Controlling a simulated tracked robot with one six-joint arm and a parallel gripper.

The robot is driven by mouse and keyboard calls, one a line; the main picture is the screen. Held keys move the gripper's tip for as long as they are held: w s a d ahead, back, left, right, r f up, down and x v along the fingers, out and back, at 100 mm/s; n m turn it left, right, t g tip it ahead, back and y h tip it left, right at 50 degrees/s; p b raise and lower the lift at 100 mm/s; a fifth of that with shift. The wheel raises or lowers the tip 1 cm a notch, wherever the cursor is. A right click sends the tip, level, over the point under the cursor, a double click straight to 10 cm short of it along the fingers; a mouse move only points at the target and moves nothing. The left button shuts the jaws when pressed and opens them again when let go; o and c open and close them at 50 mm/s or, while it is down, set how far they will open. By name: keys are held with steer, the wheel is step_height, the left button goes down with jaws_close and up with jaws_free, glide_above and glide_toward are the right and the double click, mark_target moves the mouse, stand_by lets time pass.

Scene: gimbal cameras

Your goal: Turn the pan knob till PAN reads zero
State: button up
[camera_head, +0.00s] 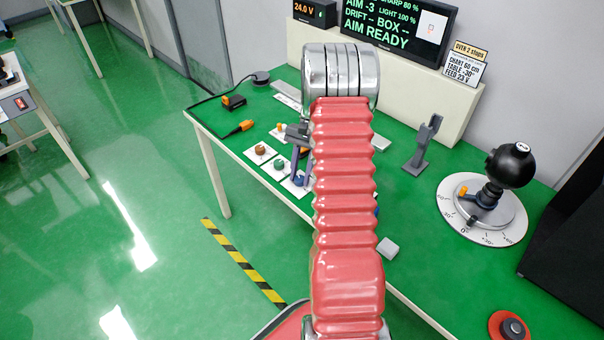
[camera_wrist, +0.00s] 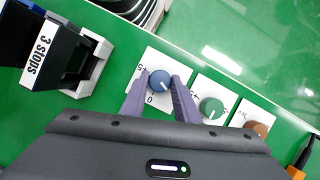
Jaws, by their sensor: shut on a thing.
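A blue knob (camera_wrist: 160,76) with a white pointer line stands on a white card in the wrist view, with a 0 and a 5 mark beside it. My gripper (camera_wrist: 160,84) has one finger on each side of this knob and is shut on it. The screen (camera_head: 385,30) reads AIM -3, DRIFT - BOX - and AIM READY. No PAN reading shows; the screen's top is cut off.
A green knob (camera_wrist: 211,107) and a brown knob (camera_wrist: 257,130) sit close beside the blue one. A grey stand (camera_head: 422,147) and a black ball on a dial plate (camera_head: 447,202) are to the right. A black cable lies at the table's left.

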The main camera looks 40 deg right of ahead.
steer(key=shift+w+n+g+h, duration=0.15)
steer(key=shift+n+g, duration=0.1)
steer(key=shift+n, duration=0.5)
steer(key=shift+w+n+g+h, duration=0.15)
steer(key=shift+n+g, duration=0.1)
steer(key=shift+n, duration=0.5)
steer(key=shift+s, duration=0.1)
steer(key=o, duration=1.1)
steer(key=shift+c, duration=0.2)
steer(key=v, duration=1.3)
steer(key=shift+r, duration=0.35)
steer(key=shift+d, duration=0.1)
